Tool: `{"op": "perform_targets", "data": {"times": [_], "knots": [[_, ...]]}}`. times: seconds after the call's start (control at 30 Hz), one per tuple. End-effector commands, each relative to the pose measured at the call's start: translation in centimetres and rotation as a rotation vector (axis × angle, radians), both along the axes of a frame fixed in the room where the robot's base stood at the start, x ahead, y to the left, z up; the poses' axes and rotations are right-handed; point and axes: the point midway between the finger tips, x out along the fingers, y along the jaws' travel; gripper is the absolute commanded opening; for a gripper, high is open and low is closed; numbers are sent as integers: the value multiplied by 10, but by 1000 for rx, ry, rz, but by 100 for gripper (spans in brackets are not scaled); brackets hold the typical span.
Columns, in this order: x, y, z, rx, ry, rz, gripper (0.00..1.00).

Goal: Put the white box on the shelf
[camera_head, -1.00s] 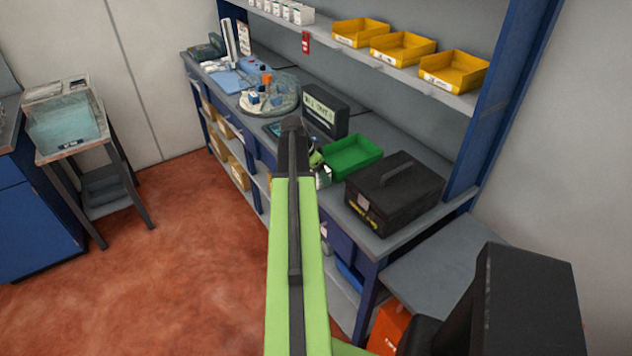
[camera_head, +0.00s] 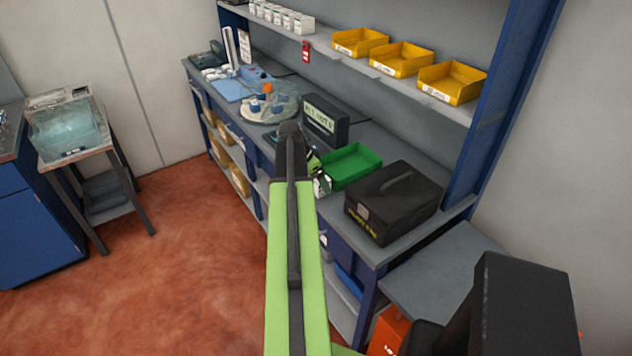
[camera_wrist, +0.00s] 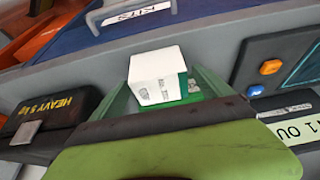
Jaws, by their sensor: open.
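A white box (camera_wrist: 158,76) with a green lower part and small print is in the middle of the wrist view, just beyond my gripper (camera_wrist: 178,122). It overlaps the green tray (camera_wrist: 205,82) there, and I cannot tell whether it is inside it or in front. In the head view a small white and green piece (camera_head: 321,185) shows beside my arm, near the tray (camera_head: 351,166); the rest is hidden. My gripper is open, and its fingertips are not clearly visible. The grey shelf (camera_head: 345,60) runs above the bench.
Several small white boxes (camera_head: 283,17) and yellow bins (camera_head: 401,60) occupy the shelf, with a bare stretch between them. A black case (camera_head: 395,203) and a black display (camera_head: 325,121) flank the tray. A round turntable (camera_head: 269,108) stands farther left on the bench.

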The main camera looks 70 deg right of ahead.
Motion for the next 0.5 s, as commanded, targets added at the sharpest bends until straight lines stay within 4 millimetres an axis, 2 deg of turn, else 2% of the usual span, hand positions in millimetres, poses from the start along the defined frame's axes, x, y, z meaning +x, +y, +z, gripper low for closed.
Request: {"op": "perform_targets", "data": {"times": [0.03,0.3,0.4,0.5], "knots": [[2,4,19,0,0,1,90],[15,24,78,0,0,2,90],[18,29,90,0,-1,0,90],[20,32,94,0,0,-1,90]]}}
